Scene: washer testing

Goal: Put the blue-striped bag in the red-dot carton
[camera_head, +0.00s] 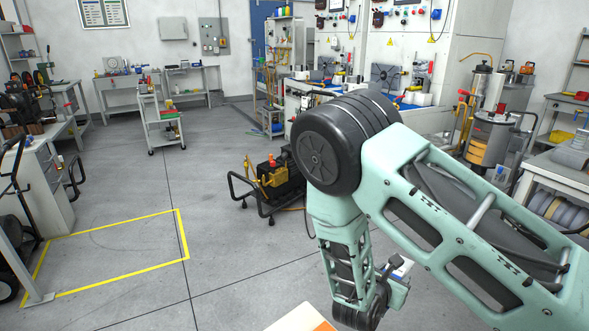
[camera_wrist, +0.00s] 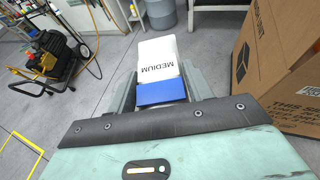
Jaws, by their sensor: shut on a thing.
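My gripper (camera_wrist: 162,88) is shut on a white bag with a blue band, the blue-striped bag (camera_wrist: 158,58). The word MEDIUM is printed on its white part and reads upside down in the wrist view. The bag is held off the floor, between the fingers. In the head view my gripper is mostly hidden by my arm, and a small white and blue patch shows beside it. A brown cardboard carton (camera_wrist: 272,55) with black print stands to the right of the gripper in the wrist view, apart from the bag. No red dot shows on its visible sides.
A black and yellow wheeled machine (camera_head: 270,180) stands on the floor beyond my arm. A white and orange thing (camera_head: 302,319) is cut off at the bottom edge. A yellow floor outline (camera_head: 110,250) lies at the left, its floor clear. Benches and shelves line the walls.

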